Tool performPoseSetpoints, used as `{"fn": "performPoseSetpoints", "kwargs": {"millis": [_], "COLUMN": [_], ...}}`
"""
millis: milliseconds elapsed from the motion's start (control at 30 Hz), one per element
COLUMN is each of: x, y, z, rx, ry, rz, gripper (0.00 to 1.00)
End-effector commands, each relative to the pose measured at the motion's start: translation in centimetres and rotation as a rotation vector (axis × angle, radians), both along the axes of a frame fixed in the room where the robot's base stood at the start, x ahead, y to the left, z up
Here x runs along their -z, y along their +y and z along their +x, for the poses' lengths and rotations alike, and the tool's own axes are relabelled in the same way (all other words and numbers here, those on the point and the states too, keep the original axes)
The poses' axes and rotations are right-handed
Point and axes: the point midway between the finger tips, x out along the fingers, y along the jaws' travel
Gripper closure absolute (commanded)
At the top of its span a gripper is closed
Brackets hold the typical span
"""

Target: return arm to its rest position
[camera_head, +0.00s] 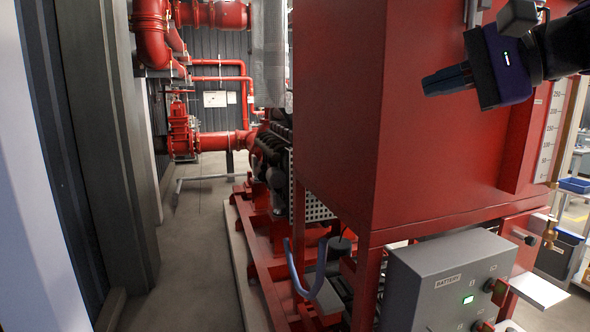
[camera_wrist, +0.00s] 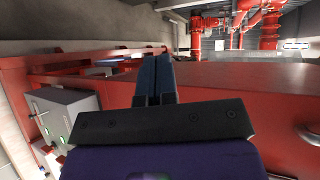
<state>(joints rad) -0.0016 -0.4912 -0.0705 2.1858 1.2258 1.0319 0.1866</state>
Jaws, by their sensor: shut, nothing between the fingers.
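My gripper (camera_head: 447,80) shows at the upper right of the head view, in front of the upper part of a large red tank (camera_head: 340,110). Its dark blue fingers point left and are together with nothing between them. In the wrist view my gripper (camera_wrist: 153,78) is in the middle, its two fingers side by side and shut. The red tank also shows in the wrist view (camera_wrist: 240,80), behind and right of the fingers. My arm comes in from the right edge of the head view.
Red pipes (camera_head: 160,35) and a pump engine (camera_head: 270,160) are farther back. A clear floor aisle (camera_head: 195,240) runs along the left. A blue bin (camera_head: 576,185) sits on a shelf at the far right.

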Motion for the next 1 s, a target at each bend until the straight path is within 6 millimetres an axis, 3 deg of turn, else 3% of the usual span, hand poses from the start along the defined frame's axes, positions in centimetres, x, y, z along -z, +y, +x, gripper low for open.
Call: {"fn": "performPoseSetpoints", "kwargs": {"millis": [300,600,800,1000], "x": [9.7,16.6,19.0,19.7], "y": [-2.6,-7.4,-10.0,-11.0], "z": [-5.6,-10.1,-11.9,-12.4], "rx": [-0.093,-0.219,-0.294,-0.321], "ry": [-0.027,-0.071,-0.095,-0.104], "rz": [-0.527,-1.016,-1.25,-1.333], "gripper": [1.0,1.0,1.0,1.0]}}
